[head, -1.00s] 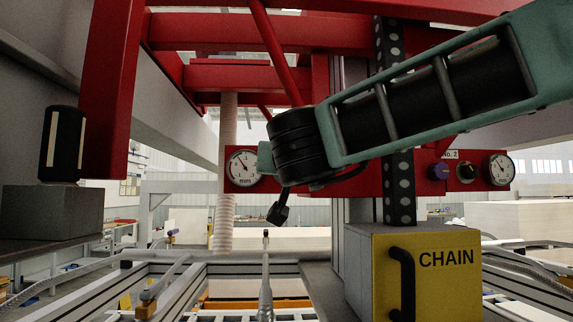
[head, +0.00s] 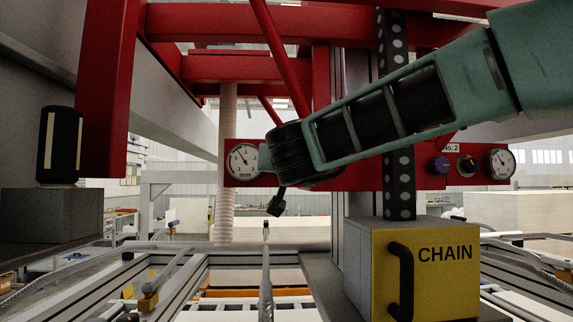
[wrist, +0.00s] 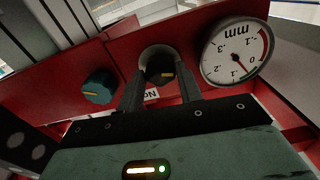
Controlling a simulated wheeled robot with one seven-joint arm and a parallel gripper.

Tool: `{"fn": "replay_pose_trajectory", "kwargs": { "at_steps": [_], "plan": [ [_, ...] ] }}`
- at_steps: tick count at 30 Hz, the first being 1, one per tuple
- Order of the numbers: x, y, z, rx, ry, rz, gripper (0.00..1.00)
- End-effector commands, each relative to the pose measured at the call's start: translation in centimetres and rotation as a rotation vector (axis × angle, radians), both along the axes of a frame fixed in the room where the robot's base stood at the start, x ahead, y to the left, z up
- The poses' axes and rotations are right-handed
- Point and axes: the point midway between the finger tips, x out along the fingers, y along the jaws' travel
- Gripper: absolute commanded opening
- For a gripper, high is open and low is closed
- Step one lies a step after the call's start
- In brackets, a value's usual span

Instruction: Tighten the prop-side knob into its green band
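A red panel (head: 350,179) carries a white mm gauge (head: 243,161) at its left in the head view. In the wrist view the gauge (wrist: 236,52) appears upside down at the upper right. A black knob (wrist: 158,68) with a tan mark sits inside a grey ring, left of that gauge. A teal knob (wrist: 98,87) with a yellow mark is further left. My gripper (wrist: 162,80) has its fingers apart, one on either side of the black knob; contact is unclear. No green band is discernible.
At the panel's right are a purple knob (head: 438,165), a black knob (head: 467,164) and another gauge (head: 500,163). A yellow CHAIN box (head: 440,285) stands below right. A ribbed hose (head: 226,200) hangs beside the left gauge. Red beams (head: 240,69) cross above.

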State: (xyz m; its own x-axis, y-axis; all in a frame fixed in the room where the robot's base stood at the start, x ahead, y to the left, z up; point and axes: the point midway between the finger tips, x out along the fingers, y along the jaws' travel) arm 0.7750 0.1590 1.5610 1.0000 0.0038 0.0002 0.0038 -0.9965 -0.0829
Motion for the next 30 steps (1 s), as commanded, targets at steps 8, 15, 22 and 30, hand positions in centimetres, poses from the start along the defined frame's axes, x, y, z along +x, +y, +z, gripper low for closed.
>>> {"fn": "replay_pose_trajectory", "kwargs": {
  "at_steps": [8, 15, 22, 30],
  "plan": [
    [0.02, -0.12, 0.06, 0.128, 0.003, -0.002, 0.13],
    [-0.01, -0.07, -0.08, 0.374, 0.002, -0.001, 0.13],
    [-0.05, -0.01, -0.08, 0.457, 0.003, 0.0, 0.13],
    [-0.05, 0.0, -0.09, 0.455, 0.004, 0.0, 0.47]
  ]
}}
